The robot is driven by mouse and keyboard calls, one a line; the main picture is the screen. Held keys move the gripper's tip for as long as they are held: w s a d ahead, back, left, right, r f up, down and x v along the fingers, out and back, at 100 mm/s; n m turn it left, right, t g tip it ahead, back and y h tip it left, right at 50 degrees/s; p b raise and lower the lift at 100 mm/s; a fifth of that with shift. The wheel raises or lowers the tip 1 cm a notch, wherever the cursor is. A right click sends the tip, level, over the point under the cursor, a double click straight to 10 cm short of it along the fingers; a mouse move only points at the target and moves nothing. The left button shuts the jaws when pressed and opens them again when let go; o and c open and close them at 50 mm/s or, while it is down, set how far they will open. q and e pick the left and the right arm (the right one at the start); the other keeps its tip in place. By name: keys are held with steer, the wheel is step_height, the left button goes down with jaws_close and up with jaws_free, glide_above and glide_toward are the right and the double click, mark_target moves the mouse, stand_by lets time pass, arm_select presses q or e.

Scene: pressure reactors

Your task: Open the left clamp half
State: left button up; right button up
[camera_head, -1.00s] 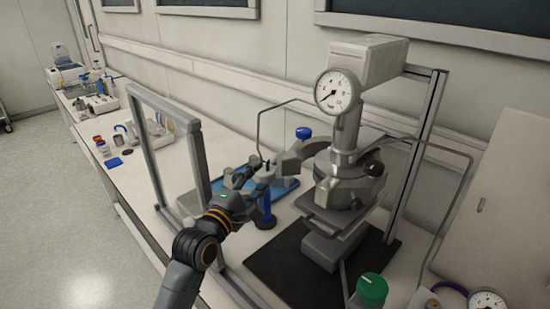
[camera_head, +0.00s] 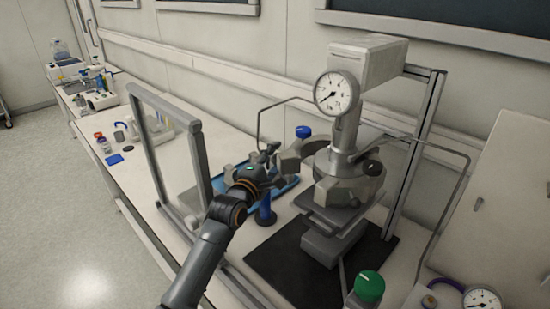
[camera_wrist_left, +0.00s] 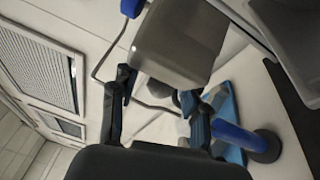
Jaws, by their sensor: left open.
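The left clamp half (camera_head: 296,160) is a grey curved metal piece in the head view. It sticks out to the left of the reactor vessel (camera_head: 345,190), with a visible gap inside its curve. My left gripper (camera_head: 268,154) is just left of its outer end, with the fingers apart. In the left wrist view, a large grey metal block, apparently the clamp half (camera_wrist_left: 180,42), lies beyond the open fingers (camera_wrist_left: 160,95). My right gripper is not in view.
A grey-framed clear panel (camera_head: 170,150) stands left of my arm. A blue post (camera_head: 265,209) stands close below the gripper, beside a blue tray (camera_head: 285,188). A pressure gauge (camera_head: 333,92) tops the reactor.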

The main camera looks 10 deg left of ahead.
arm_select(q)
jaws_close()
steer(key=shift+w, duration=0.1)
steer(key=w, duration=0.1)
steer(key=w+b, duration=0.1)
steer(key=w, duration=0.1)
steer(key=w+b, duration=0.1)
steer(key=w, duration=0.1)
steer(key=shift+w+a, duration=0.1)
steer(key=shift+a, duration=0.3)
jaws_free()
